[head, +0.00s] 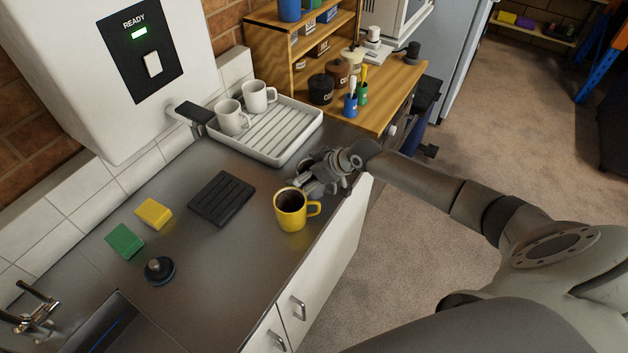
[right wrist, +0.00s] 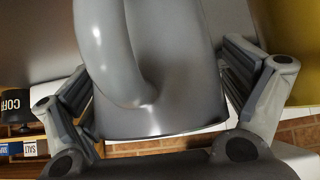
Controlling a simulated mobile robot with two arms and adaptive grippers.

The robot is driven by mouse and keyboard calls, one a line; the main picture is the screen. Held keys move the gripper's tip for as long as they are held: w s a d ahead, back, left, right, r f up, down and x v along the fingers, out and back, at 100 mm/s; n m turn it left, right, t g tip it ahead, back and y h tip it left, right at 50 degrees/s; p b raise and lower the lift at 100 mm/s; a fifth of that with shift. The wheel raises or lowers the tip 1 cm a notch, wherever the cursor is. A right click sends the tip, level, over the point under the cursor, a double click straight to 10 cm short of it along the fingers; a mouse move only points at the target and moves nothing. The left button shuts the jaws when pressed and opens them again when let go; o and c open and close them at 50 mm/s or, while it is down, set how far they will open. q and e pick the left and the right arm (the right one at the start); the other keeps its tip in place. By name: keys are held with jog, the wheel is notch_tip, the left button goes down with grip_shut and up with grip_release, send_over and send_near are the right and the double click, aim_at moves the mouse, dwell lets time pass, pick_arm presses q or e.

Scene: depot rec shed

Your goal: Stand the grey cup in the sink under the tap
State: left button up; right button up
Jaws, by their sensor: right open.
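The grey cup (right wrist: 165,70) fills the middle of the right wrist view, its curved handle toward the camera. My right gripper (right wrist: 162,95) is open, with one finger on each side of the cup; I cannot tell whether they touch it. In the head view my right gripper (head: 318,176) is over the counter's front edge, just behind the yellow mug, and largely hides the grey cup. The sink (head: 105,325) is at the lower left, partly cut off by the frame. The tap (head: 34,308) stands at its left. My left gripper is not in view.
A yellow mug (head: 290,210) with dark contents stands close to my right gripper. A white drying rack (head: 290,140) with two white mugs is behind. A black ridged mat (head: 222,198), yellow sponge (head: 154,213), green sponge (head: 124,241) and black plug (head: 159,270) lie toward the sink.

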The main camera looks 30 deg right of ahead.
jog(key=c, duration=1.2)
jog(key=shift+r, duration=0.1)
jog(key=c, duration=0.3)
